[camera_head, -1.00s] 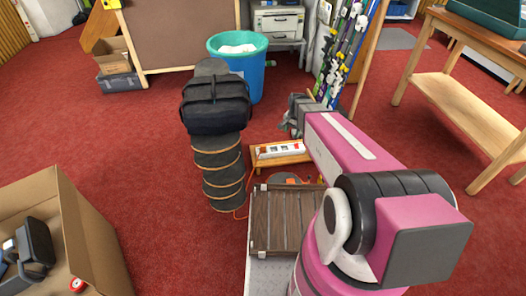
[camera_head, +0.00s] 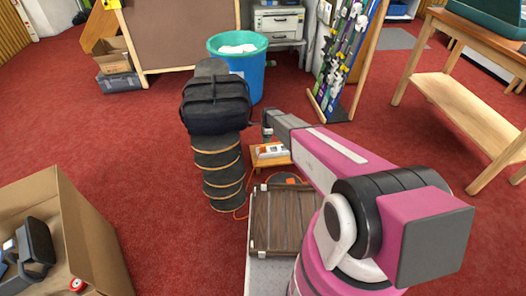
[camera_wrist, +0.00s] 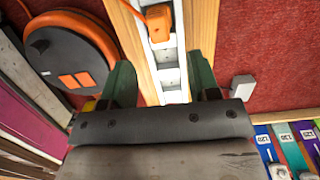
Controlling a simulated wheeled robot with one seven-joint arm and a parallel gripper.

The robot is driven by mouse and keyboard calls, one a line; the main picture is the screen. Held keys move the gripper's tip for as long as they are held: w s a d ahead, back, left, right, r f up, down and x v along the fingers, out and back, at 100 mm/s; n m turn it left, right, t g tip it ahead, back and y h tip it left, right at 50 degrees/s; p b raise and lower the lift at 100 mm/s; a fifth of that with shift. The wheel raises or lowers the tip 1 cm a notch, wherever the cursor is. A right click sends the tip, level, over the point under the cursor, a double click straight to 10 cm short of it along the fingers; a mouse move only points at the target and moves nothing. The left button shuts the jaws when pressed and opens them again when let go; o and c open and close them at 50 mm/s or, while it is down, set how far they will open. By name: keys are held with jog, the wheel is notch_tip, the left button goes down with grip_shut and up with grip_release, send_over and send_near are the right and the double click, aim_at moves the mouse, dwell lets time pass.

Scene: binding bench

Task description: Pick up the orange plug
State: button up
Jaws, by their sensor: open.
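The orange plug (camera_wrist: 158,22) sits in a white power strip (camera_wrist: 165,55) near the top of the wrist view, with an orange cord running from it. In the head view I cannot make it out; my arm covers part of the power strip (camera_head: 270,151). My gripper (camera_wrist: 162,80) is open and empty, its two green fingers apart on either side of the strip's line in the wrist view. The plug lies beyond the fingertips there, not between them. In the head view my gripper (camera_head: 267,134) is above the strip.
The strip lies on a small wooden board (camera_head: 262,162). A cable reel (camera_wrist: 60,48) with orange sockets is left of it in the wrist view. A ski rack (camera_head: 345,60) stands behind.

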aim_at(263, 146)
jog(key=f, duration=0.2)
jog(key=a+f, duration=0.1)
jog(key=f, duration=0.5)
jog(key=shift+s+a+f, duration=0.15)
jog(key=shift+s+f, duration=0.05)
jog(key=c, duration=0.9)
